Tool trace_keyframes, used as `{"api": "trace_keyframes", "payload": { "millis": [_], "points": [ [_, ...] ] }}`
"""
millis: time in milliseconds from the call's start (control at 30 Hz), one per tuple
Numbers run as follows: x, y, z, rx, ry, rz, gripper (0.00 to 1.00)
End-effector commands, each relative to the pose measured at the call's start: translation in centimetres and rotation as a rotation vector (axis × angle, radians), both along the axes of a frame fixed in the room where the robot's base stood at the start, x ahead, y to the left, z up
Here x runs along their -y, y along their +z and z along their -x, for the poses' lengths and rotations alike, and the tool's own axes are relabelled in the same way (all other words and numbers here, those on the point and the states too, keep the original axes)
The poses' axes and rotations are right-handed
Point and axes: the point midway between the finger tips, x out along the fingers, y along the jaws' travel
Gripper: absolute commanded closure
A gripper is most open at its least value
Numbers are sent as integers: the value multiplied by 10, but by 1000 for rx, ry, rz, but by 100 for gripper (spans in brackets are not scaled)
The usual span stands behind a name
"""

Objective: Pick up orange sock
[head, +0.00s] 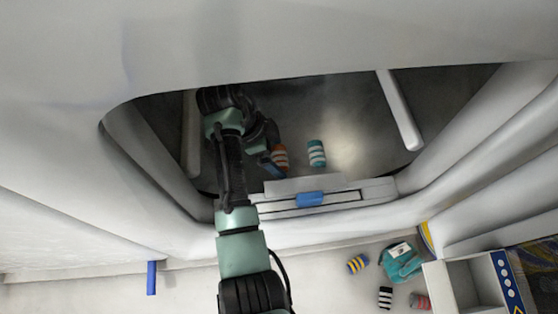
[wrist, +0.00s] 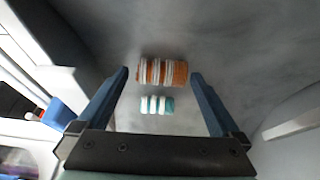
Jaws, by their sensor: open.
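The orange sock, a rolled bundle with white stripes, lies on the grey floor of the recessed compartment in the head view (head: 281,156). In the wrist view the orange sock (wrist: 163,72) shows between my fingertips, lying crosswise. My gripper (wrist: 160,76) is open and empty, with one blue finger on each side of it. I cannot tell how far above the sock the tips are. In the head view my gripper (head: 268,162) is just left of the sock and partly hidden by my arm.
A teal and white sock (head: 317,153) lies right of the orange one; it also shows in the wrist view (wrist: 157,104). The compartment has a front sill with a blue handle (head: 310,199). Several more bundles and a white box (head: 465,284) lie outside.

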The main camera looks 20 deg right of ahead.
Motion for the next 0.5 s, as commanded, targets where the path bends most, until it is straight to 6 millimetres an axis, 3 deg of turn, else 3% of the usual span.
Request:
{"api": "trace_keyframes", "payload": {
  "millis": [200,500],
  "points": [
    [1,0,0,0,0,0,0],
    [0,0,0,0,0,0,54]
  ]
}}
